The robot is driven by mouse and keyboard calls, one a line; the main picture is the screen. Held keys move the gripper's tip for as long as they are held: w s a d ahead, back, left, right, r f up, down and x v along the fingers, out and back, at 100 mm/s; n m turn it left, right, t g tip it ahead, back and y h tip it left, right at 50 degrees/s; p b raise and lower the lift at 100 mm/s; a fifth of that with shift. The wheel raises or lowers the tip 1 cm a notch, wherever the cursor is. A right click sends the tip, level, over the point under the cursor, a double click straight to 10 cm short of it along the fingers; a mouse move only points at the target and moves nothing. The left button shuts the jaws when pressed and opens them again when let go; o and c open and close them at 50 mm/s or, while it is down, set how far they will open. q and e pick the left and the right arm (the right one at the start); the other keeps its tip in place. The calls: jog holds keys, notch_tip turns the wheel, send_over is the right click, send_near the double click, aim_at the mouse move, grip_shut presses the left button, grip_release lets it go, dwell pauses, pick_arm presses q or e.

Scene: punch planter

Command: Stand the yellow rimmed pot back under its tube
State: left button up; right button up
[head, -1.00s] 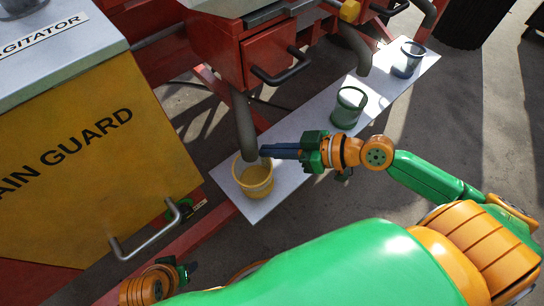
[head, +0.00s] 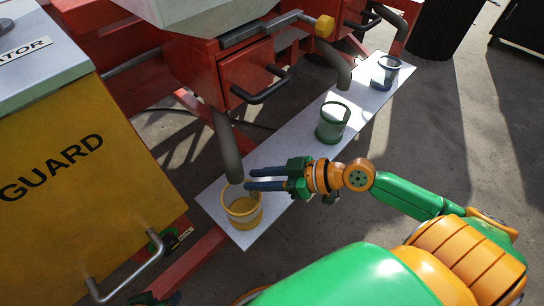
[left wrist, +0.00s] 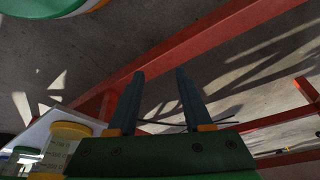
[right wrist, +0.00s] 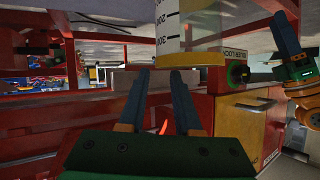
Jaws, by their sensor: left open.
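The yellow rimmed pot (head: 243,214) stands upright on the white shelf board (head: 236,239), near its near-left end. A grey tube (head: 226,145) ends just above and behind its rim in the head view; I cannot tell how well they line up. The pot also shows at the left wrist view's lower left (left wrist: 62,150) and ahead of the fingers in the right wrist view (right wrist: 173,25). My right gripper (head: 250,180) is open and empty, beside the tube end and above the pot's right side. My left gripper (left wrist: 160,85) is open and empty, low by the red frame.
A green rimmed pot (head: 333,124) and a blue rimmed pot (head: 386,72) stand farther along the board, near other tubes. A yellow guard (head: 85,165) with a bar handle is on the left. A red box with a handle (head: 245,75) hangs above the board.

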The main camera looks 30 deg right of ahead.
jog(key=shift+d, duration=0.1)
jog(key=p+v, duration=0.4)
jog(key=v, duration=0.8)
pick_arm(q)
notch_tip(320, 180, down, 8)
jog(key=g, duration=0.1)
jog(key=shift+s+a+r+b, duration=0.2)
jog(key=shift+s+b, duration=0.05)
jog(key=shift+b, duration=0.05)
pick_arm(e)
jog(key=s+a+f+m+g+h, duration=0.1)
jog(key=s+f+m+h, duration=0.1)
jog(key=f, duration=0.6)
jog(key=s+a+f+m+g+h, duration=0.1)
jog(key=a+f+m+g+h, duration=0.1)
jog(key=f+h, duration=0.2)
jog(key=s+a+f+m+g+h, duration=0.1)
jog(key=s+f+m+g+h, duration=0.1)
jog(key=f, duration=0.9)
jog(key=shift+s+a+f+m+h, duration=0.25)
jog(key=shift+s+f+m+h, duration=0.1)
jog(key=shift+h, duration=0.45)
